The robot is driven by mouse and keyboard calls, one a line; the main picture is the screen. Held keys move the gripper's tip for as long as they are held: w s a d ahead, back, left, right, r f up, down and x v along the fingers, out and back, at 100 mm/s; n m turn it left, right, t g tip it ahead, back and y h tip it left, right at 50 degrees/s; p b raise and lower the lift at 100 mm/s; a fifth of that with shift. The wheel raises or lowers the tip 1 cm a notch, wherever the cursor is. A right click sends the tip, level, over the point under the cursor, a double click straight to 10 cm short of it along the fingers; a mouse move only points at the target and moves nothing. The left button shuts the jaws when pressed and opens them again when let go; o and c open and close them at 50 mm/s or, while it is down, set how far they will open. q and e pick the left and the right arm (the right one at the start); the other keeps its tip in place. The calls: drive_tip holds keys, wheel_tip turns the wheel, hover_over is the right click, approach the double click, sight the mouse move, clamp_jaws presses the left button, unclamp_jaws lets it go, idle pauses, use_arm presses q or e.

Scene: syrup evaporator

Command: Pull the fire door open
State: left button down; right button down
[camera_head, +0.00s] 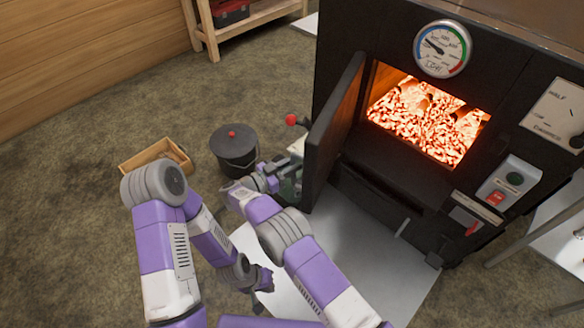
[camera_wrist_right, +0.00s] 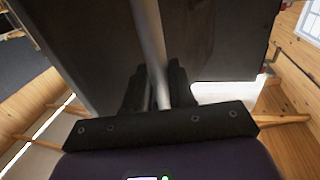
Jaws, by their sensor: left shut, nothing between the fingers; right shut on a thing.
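The fire door (camera_head: 334,114) is a thick dark slab standing swung open, out from the left side of the glowing firebox opening (camera_head: 428,112). My right gripper (camera_head: 291,178) is at the door's outer face, partly hidden by the door in the head view. In the right wrist view the dark door face (camera_wrist_right: 205,45) fills the upper middle. A grey bar handle (camera_wrist_right: 150,45) runs down between the fingers of my right gripper (camera_wrist_right: 158,88), which is shut on it. My left gripper (camera_head: 260,290) is shut and empty, low over the grey floor plate.
A dark lidded bucket (camera_head: 234,148) and a wooden crate (camera_head: 157,158) stand on the floor left of the door. A red ball knob (camera_head: 291,119) shows just left of the door. A gauge (camera_head: 442,49) and a switch box (camera_head: 511,183) are on the evaporator front. A metal floor plate (camera_head: 350,235) lies before it.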

drive_tip(key=shift+w+d+r, duration=0.2)
drive_tip(key=shift+w+r, duration=0.2)
drive_tip(key=c, duration=1.3)
unclamp_jaws()
drive_tip(key=shift+c, duration=0.2)
drive_tip(key=shift+o, duration=1.4)
drive_tip(key=shift+w+d+f, duration=0.1)
drive_tip(key=shift+d+f, duration=0.05)
drive_tip(key=shift+f, duration=0.1)
drive_tip(key=v, duration=0.8)
drive_tip(key=shift+p, duration=0.45)
drive_tip(key=shift+c, duration=0.2)
